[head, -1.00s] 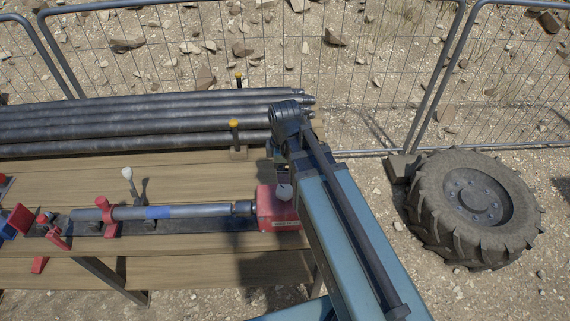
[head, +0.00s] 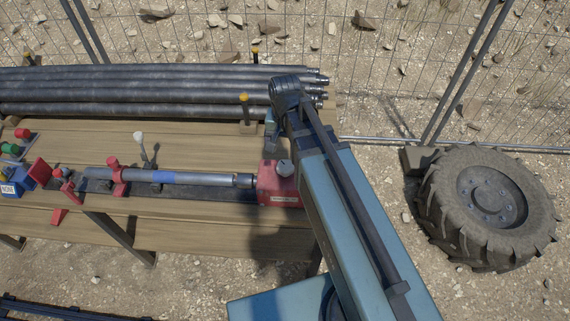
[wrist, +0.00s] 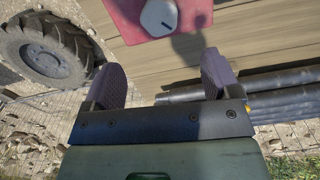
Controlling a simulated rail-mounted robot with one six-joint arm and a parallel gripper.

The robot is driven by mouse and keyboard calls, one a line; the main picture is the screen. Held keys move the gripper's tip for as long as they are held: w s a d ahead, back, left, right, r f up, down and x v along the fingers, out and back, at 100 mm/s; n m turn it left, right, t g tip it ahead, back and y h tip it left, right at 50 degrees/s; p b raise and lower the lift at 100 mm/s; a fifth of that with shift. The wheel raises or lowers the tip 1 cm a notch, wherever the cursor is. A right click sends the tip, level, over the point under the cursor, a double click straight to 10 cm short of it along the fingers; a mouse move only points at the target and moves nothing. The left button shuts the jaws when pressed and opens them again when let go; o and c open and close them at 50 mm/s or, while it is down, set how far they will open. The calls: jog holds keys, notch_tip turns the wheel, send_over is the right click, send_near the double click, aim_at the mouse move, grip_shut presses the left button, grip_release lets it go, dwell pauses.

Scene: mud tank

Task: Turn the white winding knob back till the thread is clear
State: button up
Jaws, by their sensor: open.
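The white winding knob (head: 285,168) sits on top of the red box (head: 270,189) at the right end of the bench rig. It also shows in the wrist view (wrist: 159,17), with a dark mark on its face. A grey pipe (head: 200,178) with a blue band lies along the rig, its right end by the red box. The thread is too small to make out. In the wrist view my gripper (wrist: 162,78) is open and empty, its two fingers apart, with the knob beyond the fingertips and not touched. In the head view my arm hides the gripper's fingers.
Several dark pipes (head: 150,92) lie along the back of the wooden bench (head: 90,141), held by a yellow-topped post (head: 244,108). A white-knobbed lever (head: 139,145) stands behind the grey pipe. A big tyre (head: 485,207) lies right of the bench, before a mesh fence (head: 390,60).

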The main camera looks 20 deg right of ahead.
aim_at(285, 165)
notch_tip(285, 165, down, 11)
jog(key=b, duration=1)
jog(key=shift+b, duration=0.4)
jog(key=shift+r, duration=0.15)
jog(key=c, duration=0.9)
